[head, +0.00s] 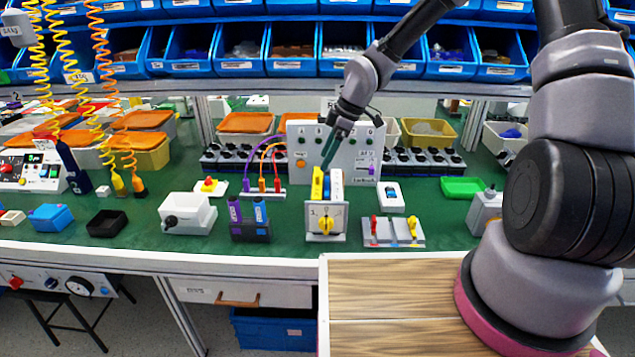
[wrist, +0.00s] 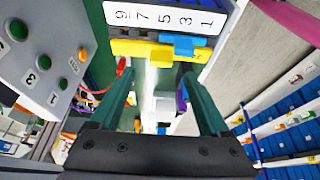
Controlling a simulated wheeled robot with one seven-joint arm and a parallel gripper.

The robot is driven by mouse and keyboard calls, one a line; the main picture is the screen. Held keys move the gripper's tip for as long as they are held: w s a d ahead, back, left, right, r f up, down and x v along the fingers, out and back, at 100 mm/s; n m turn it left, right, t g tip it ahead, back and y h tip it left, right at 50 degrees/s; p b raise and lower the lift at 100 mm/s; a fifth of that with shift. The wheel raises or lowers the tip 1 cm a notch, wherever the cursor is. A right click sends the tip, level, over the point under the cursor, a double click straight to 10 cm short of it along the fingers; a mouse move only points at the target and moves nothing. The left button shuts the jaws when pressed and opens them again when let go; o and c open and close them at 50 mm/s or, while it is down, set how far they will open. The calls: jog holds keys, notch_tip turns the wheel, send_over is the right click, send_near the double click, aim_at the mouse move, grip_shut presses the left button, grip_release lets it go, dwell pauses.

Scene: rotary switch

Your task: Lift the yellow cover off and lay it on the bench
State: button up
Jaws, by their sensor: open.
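The rotary switch box (head: 326,221), light with a yellow knob on its front, stands on the green bench. A yellow piece (head: 318,186), apparently the cover, sits upright on top of it beside a blue piece (head: 327,188) and a white plate (head: 337,184). In the wrist view the yellow piece (wrist: 143,49) and blue piece (wrist: 184,44) lie along the plate (wrist: 165,18) numbered 1 to 9, beyond my fingertips. My gripper (head: 328,158) points down just above and behind the box. In the wrist view it (wrist: 153,80) is open, with nothing visibly held.
A grey panel with green buttons (head: 302,138) stands close behind. A purple and blue holder (head: 250,222) is left of the box; a red and yellow lever unit (head: 393,232) is right. Bare green bench (head: 445,224) shows further right. Blue bins (head: 240,52) line the back.

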aim_at(318, 173)
jog(key=x, duration=0.5)
jog(key=shift+s, duration=0.1)
grip_shut()
notch_tip(318, 173, up, 15)
dwell(1.2)
